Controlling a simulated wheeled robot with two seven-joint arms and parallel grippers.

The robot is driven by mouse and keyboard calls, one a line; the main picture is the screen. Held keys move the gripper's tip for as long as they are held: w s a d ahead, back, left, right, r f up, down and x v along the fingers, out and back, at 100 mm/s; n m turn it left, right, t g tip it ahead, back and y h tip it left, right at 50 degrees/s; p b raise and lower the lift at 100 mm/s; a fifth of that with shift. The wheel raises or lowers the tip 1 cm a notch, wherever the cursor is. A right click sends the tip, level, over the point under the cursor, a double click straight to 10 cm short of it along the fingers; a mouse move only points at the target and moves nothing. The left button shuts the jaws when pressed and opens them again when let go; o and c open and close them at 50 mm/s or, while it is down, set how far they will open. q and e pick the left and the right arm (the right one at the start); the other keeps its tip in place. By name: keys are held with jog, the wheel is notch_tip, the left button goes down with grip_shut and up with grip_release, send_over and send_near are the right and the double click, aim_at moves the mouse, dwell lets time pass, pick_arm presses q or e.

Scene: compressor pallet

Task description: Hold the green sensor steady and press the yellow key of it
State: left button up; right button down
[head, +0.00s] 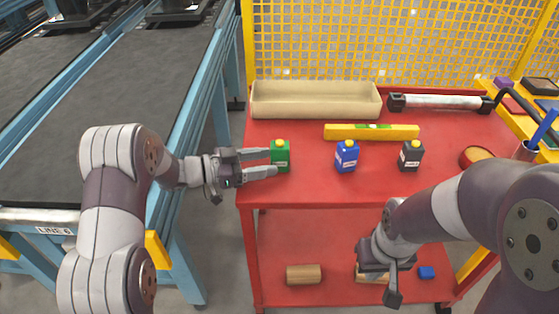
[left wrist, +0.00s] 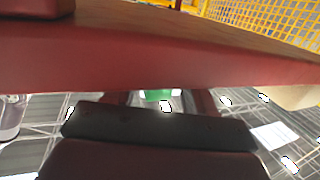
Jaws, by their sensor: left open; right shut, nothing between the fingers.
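The green sensor (head: 280,158) stands upright near the left edge of the red table top, with its yellow key (head: 280,142) on top. My left gripper (head: 271,162) is open and level with it, coming from the left, its fingertips at the sensor's left side. Whether they touch it I cannot tell. In the left wrist view a bit of the green sensor (left wrist: 158,95) shows between the fingers; the rest is hidden. My right gripper (head: 393,297) is shut and empty, low in front of the table's right part, away from the sensor.
A blue sensor (head: 346,157) and a black sensor (head: 411,156), also yellow-topped, stand to the right. Behind are a yellow level (head: 371,132) and a beige tray (head: 316,111). A wooden block (head: 303,274) lies on the lower shelf. A conveyor (head: 100,110) runs at left.

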aim_at(275, 160)
pick_arm(q)
jog(key=shift+x, duration=1.7)
jog(key=shift+r, duration=0.1)
jog(key=c, duration=0.6)
jog(key=shift+o, duration=0.2)
dwell(0.3)
